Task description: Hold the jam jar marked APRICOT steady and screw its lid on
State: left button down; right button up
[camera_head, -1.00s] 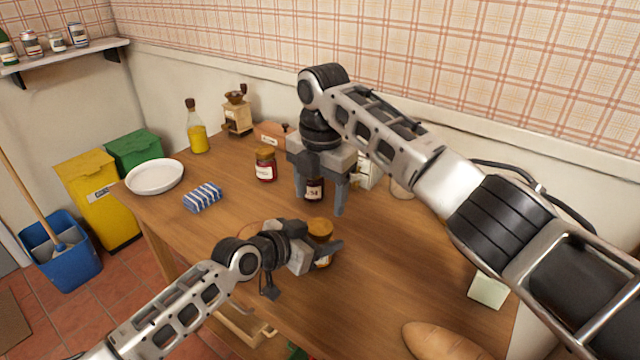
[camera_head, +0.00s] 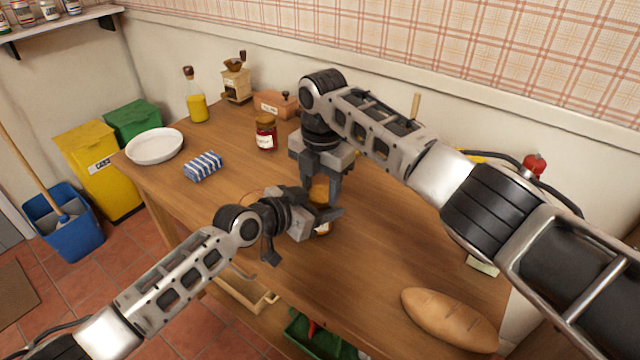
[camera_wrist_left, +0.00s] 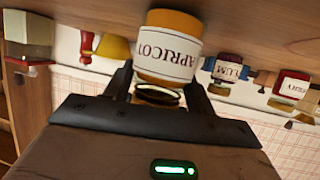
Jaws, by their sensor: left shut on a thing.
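The jar marked APRICOT (camera_wrist_left: 168,48), orange with a white label, stands on the wooden table (camera_head: 400,260). It shows upside down in the left wrist view. Whether these fingers grip anything is unclear. A dark and gold ring shows at the jar's neck in the wrist view; I cannot tell lid from rim.
A lidded red jar (camera_head: 265,135) stands behind left. The PLUM jar (camera_wrist_left: 226,72) shows in the wrist view. A striped cloth (camera_head: 202,166), white plate (camera_head: 155,146), oil bottle (camera_head: 197,108) and bread loaf (camera_head: 448,318) lie around.

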jog(key=o, duration=1.1)
jog(key=shift+r, duration=2.3)
jog(key=shift+c, duration=0.4)
notch_tip(320, 180, up, 4)
jog(key=shift+d+f, duration=0.15)
jog(key=shift+f, duration=0.1)
jog(key=shift+f, duration=0.1)
jog(key=shift+f, duration=3.95)
jog(key=shift+c, duration=0.4)
